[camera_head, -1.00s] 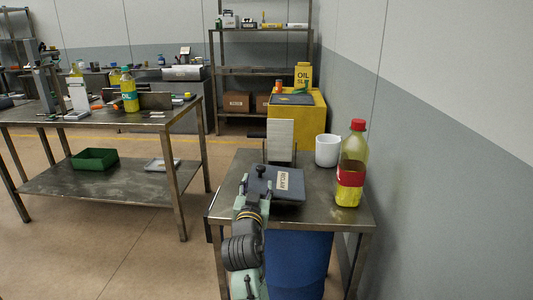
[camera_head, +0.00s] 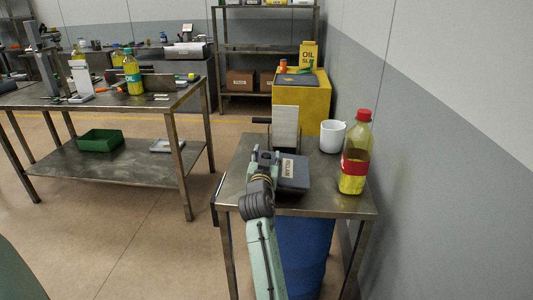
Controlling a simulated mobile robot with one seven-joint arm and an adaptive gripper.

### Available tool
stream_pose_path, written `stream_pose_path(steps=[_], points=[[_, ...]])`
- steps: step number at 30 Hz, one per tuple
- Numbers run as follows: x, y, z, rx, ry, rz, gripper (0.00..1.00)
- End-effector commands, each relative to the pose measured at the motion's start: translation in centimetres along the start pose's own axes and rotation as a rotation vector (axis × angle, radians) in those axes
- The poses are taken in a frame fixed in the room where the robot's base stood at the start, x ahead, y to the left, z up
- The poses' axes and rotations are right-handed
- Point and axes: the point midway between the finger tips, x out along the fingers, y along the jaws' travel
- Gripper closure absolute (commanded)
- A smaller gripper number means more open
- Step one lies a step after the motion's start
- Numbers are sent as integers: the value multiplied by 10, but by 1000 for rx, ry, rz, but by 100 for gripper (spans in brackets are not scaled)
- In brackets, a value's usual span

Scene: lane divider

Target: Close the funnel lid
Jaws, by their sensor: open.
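A dark, flat block with a white label reading like "RECLAIM" (camera_head: 292,172) sits on the metal table above a blue drum. A pale rectangular panel (camera_head: 286,124) stands upright behind it, with a short black bar at its left side. I cannot tell for sure which of these is the funnel lid; the upright panel looks like a raised lid. My gripper (camera_head: 265,157) is open at the block's left edge, in front of the panel and below its top. Whether it touches the block is unclear. The knob seen earlier on the block is hidden by my gripper.
A white cup (camera_head: 332,136) and a red-capped bottle of yellow liquid (camera_head: 355,155) stand on the table's right side, near the grey wall. A yellow cabinet (camera_head: 309,101) is behind. The blue drum (camera_head: 302,248) is under the table. Floor at left is open.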

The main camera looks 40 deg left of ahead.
Motion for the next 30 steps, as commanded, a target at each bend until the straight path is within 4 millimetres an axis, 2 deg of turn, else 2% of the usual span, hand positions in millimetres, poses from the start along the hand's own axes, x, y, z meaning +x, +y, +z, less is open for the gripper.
stream_pose_path(steps=[9, 30], points=[[3, 0, 0, 0, 0, 0, 55], [3, 0, 0, 0, 0, 0, 100]])
